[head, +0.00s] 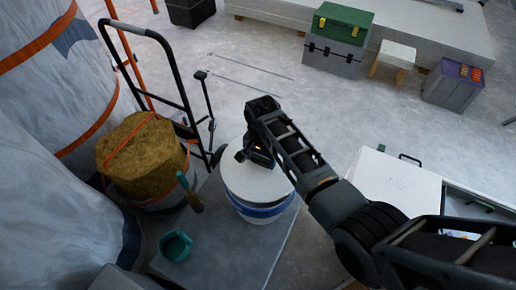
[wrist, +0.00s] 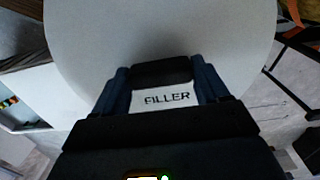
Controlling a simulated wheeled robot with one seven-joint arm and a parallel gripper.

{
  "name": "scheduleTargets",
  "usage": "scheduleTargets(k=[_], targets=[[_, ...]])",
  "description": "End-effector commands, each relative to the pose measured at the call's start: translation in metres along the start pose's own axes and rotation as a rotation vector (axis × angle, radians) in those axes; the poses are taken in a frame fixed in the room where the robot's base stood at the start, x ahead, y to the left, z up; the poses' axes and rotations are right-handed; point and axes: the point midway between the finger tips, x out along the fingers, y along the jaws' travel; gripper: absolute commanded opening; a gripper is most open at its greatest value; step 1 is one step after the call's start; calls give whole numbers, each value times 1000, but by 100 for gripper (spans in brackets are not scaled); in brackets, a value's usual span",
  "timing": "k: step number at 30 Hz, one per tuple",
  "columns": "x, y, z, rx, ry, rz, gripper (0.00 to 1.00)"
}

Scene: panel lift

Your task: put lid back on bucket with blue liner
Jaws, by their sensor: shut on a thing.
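The white round lid (head: 250,181) is over the top of the white bucket (head: 266,219), nearly level. A blue liner (head: 262,209) shows as a band around the bucket just below the lid. I cannot tell whether the lid is fully seated or slightly above the rim. My gripper (head: 258,157) is over the far part of the lid, shut on it. In the wrist view the lid (wrist: 100,40) fills most of the picture, and my gripper's fingers (wrist: 163,82) are either side of a dark grip and a "FILLER" label. The bucket's inside is hidden.
The bucket stands on a grey slab (head: 222,240) with a teal cup (head: 175,247) and a teal-handled brush (head: 188,190). A tub with a tan sack (head: 140,155) and a black hand truck (head: 178,75) stand left. A white cabinet (head: 390,185) is right.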

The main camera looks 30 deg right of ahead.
Motion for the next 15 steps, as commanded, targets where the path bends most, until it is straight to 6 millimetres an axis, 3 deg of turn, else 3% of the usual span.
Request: scheduleTargets(k=[15], targets=[[42,0,0,-3,1,0,40]])
